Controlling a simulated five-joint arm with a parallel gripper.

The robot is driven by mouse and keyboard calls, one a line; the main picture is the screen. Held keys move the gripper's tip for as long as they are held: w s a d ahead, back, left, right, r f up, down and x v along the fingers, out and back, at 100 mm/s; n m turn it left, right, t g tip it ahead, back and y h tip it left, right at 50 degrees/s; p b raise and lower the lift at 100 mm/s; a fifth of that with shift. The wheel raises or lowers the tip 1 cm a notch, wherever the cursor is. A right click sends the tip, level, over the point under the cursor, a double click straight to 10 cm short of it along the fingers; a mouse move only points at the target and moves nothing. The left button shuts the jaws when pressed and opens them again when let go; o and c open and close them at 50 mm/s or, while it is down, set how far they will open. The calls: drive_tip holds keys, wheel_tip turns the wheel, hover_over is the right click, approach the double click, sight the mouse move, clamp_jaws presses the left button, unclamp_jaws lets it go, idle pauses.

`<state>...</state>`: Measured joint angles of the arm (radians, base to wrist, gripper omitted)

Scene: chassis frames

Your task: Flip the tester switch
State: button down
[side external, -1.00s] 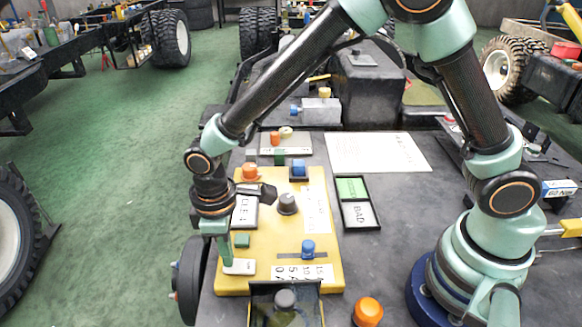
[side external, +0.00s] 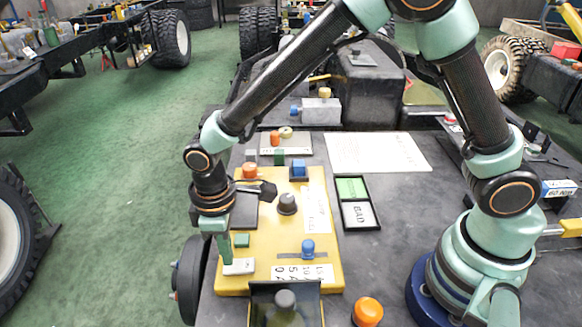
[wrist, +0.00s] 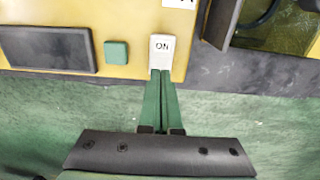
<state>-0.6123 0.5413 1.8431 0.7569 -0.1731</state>
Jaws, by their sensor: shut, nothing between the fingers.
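The yellow tester panel (side external: 262,262) lies on the dark bench. Its white rocker switch (side external: 240,266) sits near the panel's front left corner. In the wrist view the switch (wrist: 162,50) shows the word ON on its upper part. My gripper (side external: 227,260) is shut and empty, pointing down, with its green fingertips at the switch. In the wrist view the fingertips (wrist: 160,73) meet or overlap the switch's near end; whether they press on it I cannot tell. The tester's display (side external: 244,212) is dark, with no characters showing, and my gripper partly covers it in the side view.
A green square button (wrist: 116,52) sits beside the switch. The panel also carries a dark knob (side external: 287,203), a blue slider (side external: 308,248) and an orange button (side external: 250,171). A GOOD/BAD tray (side external: 377,212) and an orange knob (side external: 367,311) stand to the right.

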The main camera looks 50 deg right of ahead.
drive_tip(key=shift+r, duration=2.8)
drive_tip(key=d+r+m+t, duration=0.2)
drive_tip(key=d+r+m, duration=0.2)
drive_tip(key=d+r, duration=0.7)
drive_tip(key=s+d+r+m+t, duration=0.1)
drive_tip(key=s+d+m, duration=0.1)
drive_tip(key=d, duration=0.4)
drive_tip(key=s+d+r+m+t, duration=0.1)
drive_tip(key=s+d+m+t, duration=0.1)
drive_tip(key=d, duration=0.5)
drive_tip(key=shift+s+r+m+t, duration=0.3)
drive_tip(key=shift+s+r+m, duration=0.15)
drive_tip(key=shift+s, duration=0.4)
